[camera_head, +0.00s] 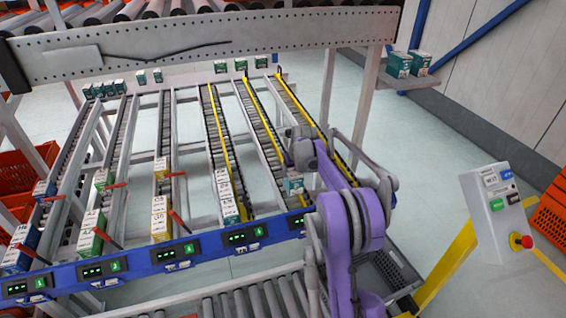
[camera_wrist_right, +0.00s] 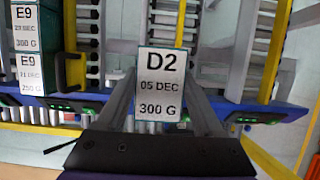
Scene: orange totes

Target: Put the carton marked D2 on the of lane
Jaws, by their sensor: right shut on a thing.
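The carton marked D2 (camera_wrist_right: 158,82) is between the two fingers of my right gripper (camera_wrist_right: 160,103), its white label "D2, 05 DEC, 300 G" facing the wrist camera. In the head view the carton (camera_head: 293,184) is teal and grey, at the front of a roller lane (camera_head: 262,130) with yellow guides. My right gripper (camera_head: 293,170) is shut on it from above. I cannot tell whether the carton touches the rollers. My left gripper is not in view.
Cartons marked E9 (camera_wrist_right: 28,72) stand in the lane to the left. A blue front rail (camera_head: 140,262) with lit displays crosses the lane ends. Other lanes hold several yellow, green and blue cartons. A control box (camera_head: 497,205) stands at the right.

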